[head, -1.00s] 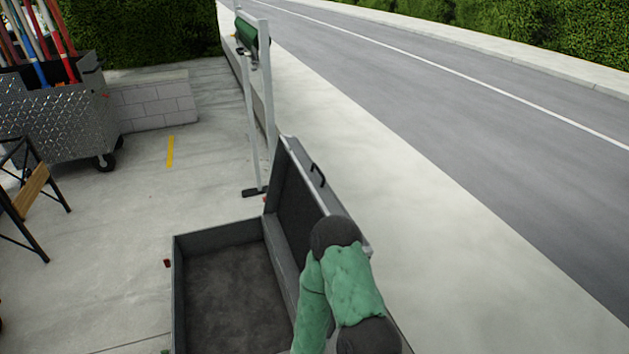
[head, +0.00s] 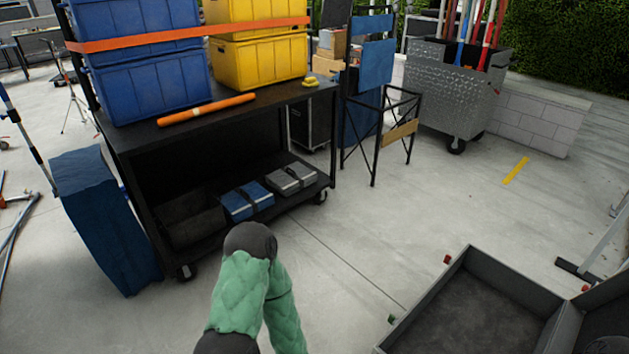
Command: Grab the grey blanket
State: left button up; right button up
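A folded grey blanket (head: 290,179) with a dark strap lies on the lower shelf of the black cart (head: 235,120), near the shelf's right end. A folded blue bundle (head: 246,200) with a dark strap lies just left of it. One of my arms, in a green padded cover, rises at the bottom middle, in front of the cart and apart from the blanket. Neither of my grippers shows in the head view.
Blue crates (head: 150,85) and yellow crates (head: 262,55) stand on the cart top with an orange tube (head: 207,109). An open grey case (head: 470,320) lies at lower right. A black folding frame (head: 378,140) stands right of the cart. Concrete between cart and case is clear.

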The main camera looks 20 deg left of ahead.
aim_at(289, 180)
jog(key=u, duration=1)
jog(key=i+j+u, duration=0.1)
jog(key=i+j, duration=0.3)
jog(key=i+j+u, duration=0.1)
jog(key=i+j, duration=0.25)
jog(key=i, duration=0.15)
jog(key=i+j+u, duration=0.15)
jog(key=i+j, duration=0.2)
jog(key=i+l+u, duration=0.25)
jog(key=i, duration=0.35)
jog(key=i+l+u, duration=0.3)
jog(key=i, duration=0.25)
jog(key=i+l+u, duration=0.1)
jog(key=l+u, duration=0.25)
jog(key=l, duration=1.05)
jog(key=l+u, duration=0.3)
jog(key=l, duration=1.05)
jog(key=i+l, duration=0.1)
jog(key=l, duration=0.7)
jog(key=i+l+u, duration=0.1)
jog(key=l, duration=0.3)
